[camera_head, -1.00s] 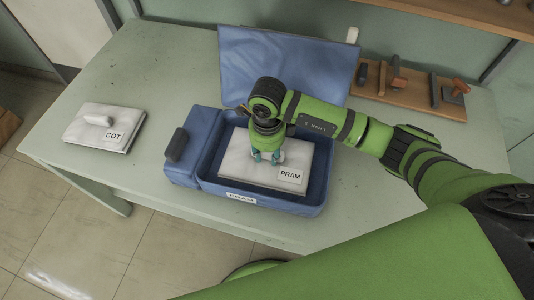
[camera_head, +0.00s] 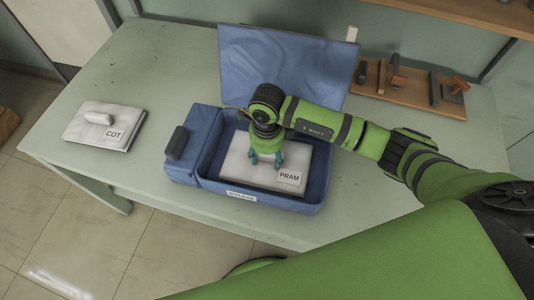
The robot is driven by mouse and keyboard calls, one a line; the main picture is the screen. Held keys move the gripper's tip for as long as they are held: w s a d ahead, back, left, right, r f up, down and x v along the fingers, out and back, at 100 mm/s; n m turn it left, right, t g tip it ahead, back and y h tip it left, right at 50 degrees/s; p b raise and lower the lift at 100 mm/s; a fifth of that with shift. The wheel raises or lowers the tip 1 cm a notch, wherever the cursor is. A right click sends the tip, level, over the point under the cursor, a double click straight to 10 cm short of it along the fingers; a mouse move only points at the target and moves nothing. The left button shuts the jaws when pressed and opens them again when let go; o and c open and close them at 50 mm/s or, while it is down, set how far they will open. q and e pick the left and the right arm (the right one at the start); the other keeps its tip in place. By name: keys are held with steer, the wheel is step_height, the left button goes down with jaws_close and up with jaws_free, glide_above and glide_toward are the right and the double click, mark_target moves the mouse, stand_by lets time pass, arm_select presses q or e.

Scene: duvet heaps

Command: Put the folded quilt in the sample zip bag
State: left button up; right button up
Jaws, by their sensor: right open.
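A folded white quilt labelled PRAM (camera_head: 238,168) lies flat inside the open blue zip bag (camera_head: 300,207). A second folded white quilt labelled COT (camera_head: 88,130) lies on the table at the left. My left gripper is out of view.
The pale green table (camera_head: 160,75) has free room behind and between the COT quilt and the bag. A dark handle (camera_head: 177,143) sticks up at the bag's left side. A wooden board with tools (camera_head: 400,90) lies at the back right.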

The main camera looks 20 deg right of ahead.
steer(key=shift+r, duration=0.45)
step_height(320, 180, up, 11)
steer(key=b, duration=0.3)
steer(key=shift+r, duration=0.15)
